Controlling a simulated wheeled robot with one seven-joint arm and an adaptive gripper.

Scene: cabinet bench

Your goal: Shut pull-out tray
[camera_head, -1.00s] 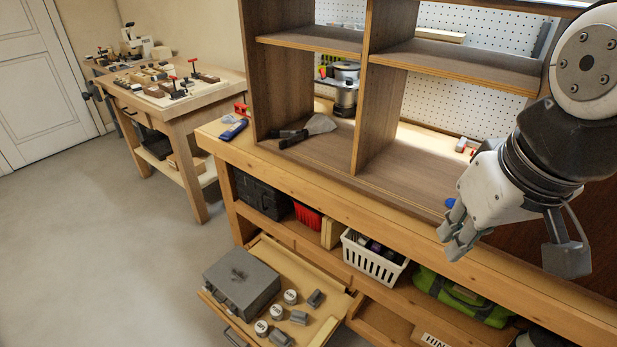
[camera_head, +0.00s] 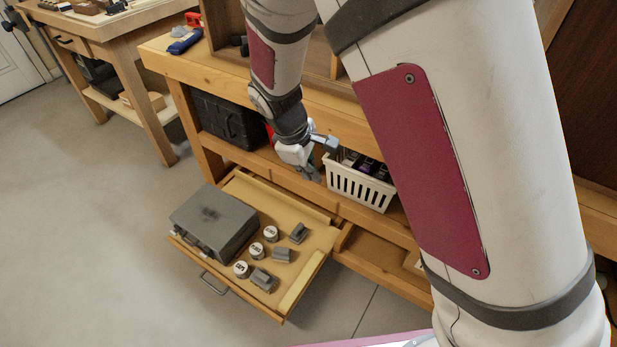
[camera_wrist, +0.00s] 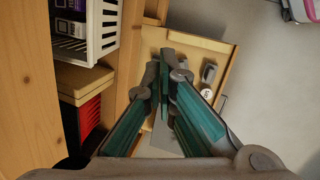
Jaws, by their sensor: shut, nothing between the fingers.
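The pull-out tray (camera_head: 291,215) is out from under the bench, low in the head view. It carries a grey metal box (camera_head: 213,222), several white-topped round tins and several small grey blocks. Its front has a metal handle (camera_head: 213,284). My gripper (camera_head: 312,176) is shut and empty, above the inner part of the tray near the white basket, apart from the tray's front. In the wrist view my gripper (camera_wrist: 166,60) points down over the tray (camera_wrist: 205,43), its fingers together; they and the hand hide much of the grey box there.
The white basket (camera_head: 360,186) stands on the bench's lower shelf beside my gripper. A black case (camera_head: 228,122) sits on the shelf to the left. An open compartment (camera_head: 375,248) lies right of the tray. The floor (camera_head: 90,230) before the tray is clear.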

